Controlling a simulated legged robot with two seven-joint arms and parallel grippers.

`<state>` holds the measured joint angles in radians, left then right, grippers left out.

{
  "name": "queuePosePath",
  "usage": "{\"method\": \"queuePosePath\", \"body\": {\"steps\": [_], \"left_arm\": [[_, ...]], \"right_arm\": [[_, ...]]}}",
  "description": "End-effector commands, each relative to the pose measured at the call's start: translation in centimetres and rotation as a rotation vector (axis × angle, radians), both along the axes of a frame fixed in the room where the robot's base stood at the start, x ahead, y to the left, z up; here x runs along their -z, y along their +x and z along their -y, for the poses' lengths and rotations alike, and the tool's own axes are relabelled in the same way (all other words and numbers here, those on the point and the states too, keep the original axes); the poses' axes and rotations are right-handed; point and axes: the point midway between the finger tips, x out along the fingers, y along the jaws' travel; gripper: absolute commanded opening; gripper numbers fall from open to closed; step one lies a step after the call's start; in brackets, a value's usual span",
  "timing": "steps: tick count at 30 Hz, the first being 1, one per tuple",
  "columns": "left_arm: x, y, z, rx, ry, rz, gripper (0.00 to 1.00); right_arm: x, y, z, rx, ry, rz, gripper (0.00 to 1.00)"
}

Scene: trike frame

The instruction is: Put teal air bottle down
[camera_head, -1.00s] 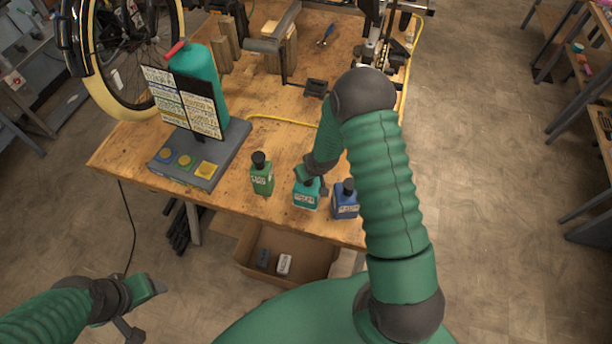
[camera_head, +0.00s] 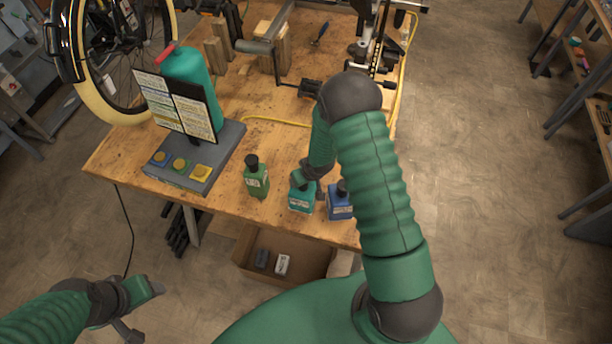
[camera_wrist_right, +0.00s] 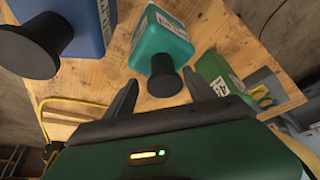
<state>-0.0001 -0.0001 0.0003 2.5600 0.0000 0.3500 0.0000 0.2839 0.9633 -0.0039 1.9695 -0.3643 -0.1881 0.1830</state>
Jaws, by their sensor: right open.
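The small teal bottle (camera_head: 301,200) with a black cap and white label stands upright near the front edge of the wooden workbench (camera_head: 215,211). It stands between a green bottle (camera_head: 257,181) on the left and a blue bottle (camera_head: 339,206) on the right. My right gripper (camera_head: 306,183) is open at the teal bottle's top. In the right wrist view the teal bottle (camera_wrist_right: 163,48) stands with its cap between the spread fingers of this gripper (camera_wrist_right: 162,92), with gaps visible beside the cap. My left gripper (camera_head: 150,289) is off the bench at lower left, away from the bottles.
A grey base with several buttons (camera_head: 182,166) and a label board (camera_head: 178,105) stands left of the bottles. A large teal cylinder (camera_head: 192,69) stands behind the board. A yellow cable (camera_head: 275,121) crosses the bench. A cardboard box (camera_head: 300,262) sits below the front edge.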

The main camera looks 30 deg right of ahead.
Motion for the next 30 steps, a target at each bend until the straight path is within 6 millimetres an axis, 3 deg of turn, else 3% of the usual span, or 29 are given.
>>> {"method": "queuePosePath", "body": {"steps": [9, 17, 20, 25, 30], "left_arm": [[1.3, 0.0, 0.0, 0.0, 0.0, 0.0, 0.63], [1.4, 0.0, 0.0, -0.001, 0.0, 0.0, 0.63], [1.4, 0.0, 0.0, 0.0, 0.0, 0.0, 0.63], [1.4, 0.0, 0.0, 0.0, 0.0, 0.0, 0.63], [1.4, 0.0, 0.0, 0.0, 0.0, 0.0, 0.63]], "right_arm": [[-7.2, -2.8, -0.6, 0.001, -0.003, 0.007, 0.63], [-10.6, -4.2, -0.7, -0.005, -0.004, -0.001, 0.63], [-12.4, -5.4, -2.3, -0.021, -0.019, -0.024, 0.63], [-16.9, -10.4, -7.3, -0.063, -0.03, -0.092, 0.63], [-19.2, -15.1, -11.0, -0.095, 0.003, -0.144, 0.63]]}}
